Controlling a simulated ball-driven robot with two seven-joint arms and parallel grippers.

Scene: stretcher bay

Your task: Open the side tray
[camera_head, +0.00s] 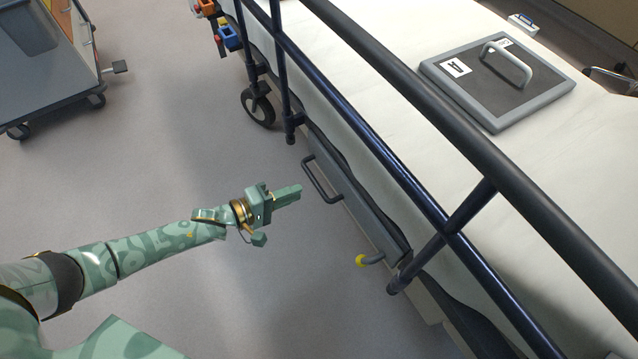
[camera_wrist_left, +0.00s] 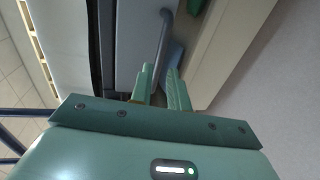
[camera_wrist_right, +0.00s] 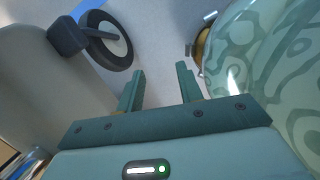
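The side tray (camera_head: 358,203) is a grey-blue front panel low on the stretcher's side, seemingly flush with it. Its dark U-shaped handle (camera_head: 319,183) sticks out near the panel's far end. My left gripper (camera_head: 287,194) is just left of the handle, pointing toward it. My right gripper (camera_wrist_right: 161,76) is open and empty, and is outside the head view.
The stretcher's dark side rail (camera_head: 370,135) runs above the tray. A grey lever with a yellow knob (camera_head: 361,261) sticks out nearer me. A caster wheel (camera_head: 258,107) stands beyond the tray. A cart (camera_head: 60,85) is at upper left. The floor between is clear.

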